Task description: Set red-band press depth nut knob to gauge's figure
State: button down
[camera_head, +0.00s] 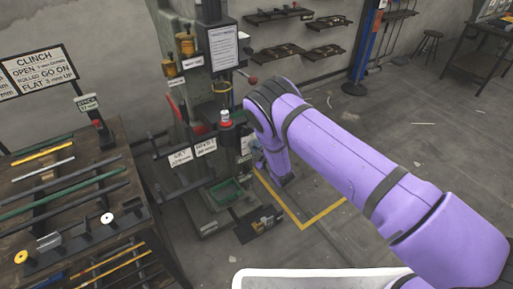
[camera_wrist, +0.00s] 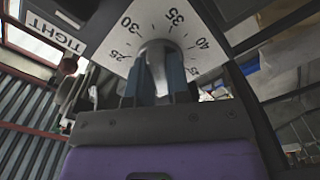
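In the head view a green-grey press (camera_head: 185,60) carries a red band around a post (camera_head: 226,122). In the wrist view a grey domed knob (camera_wrist: 160,48) stands before a pale dial marked 25, 30, 35 and 40 (camera_wrist: 205,42). My gripper (camera_wrist: 157,80) has one finger on each side of the knob, with no gap visible, and looks shut on it. No pointer on the dial is clear. In the head view my purple arm hides the gripper and knob. A gauge (camera_head: 103,131) on the bench bears a small sign, seemingly "STACK 12 mm" (camera_head: 87,102).
The workbench (camera_head: 135,265) at left holds rods and small parts. A board (camera_head: 40,76) there reads "CLINCH OPEN", "ROLLED GO ON" and "FLAT 3 mm UP", partly cut off. A "TIGHT" label (camera_wrist: 55,35) is beside the dial. Floor (camera_head: 420,150) at right is mostly clear.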

jog(key=shift+m, duration=0.4)
jog(key=shift+f+m, duration=0.1)
jog(key=shift+m, duration=4)
jog(key=c, duration=1.1)
grip_release()
jog(key=v, duration=1.1)
jog(key=shift+w, duration=0.15)
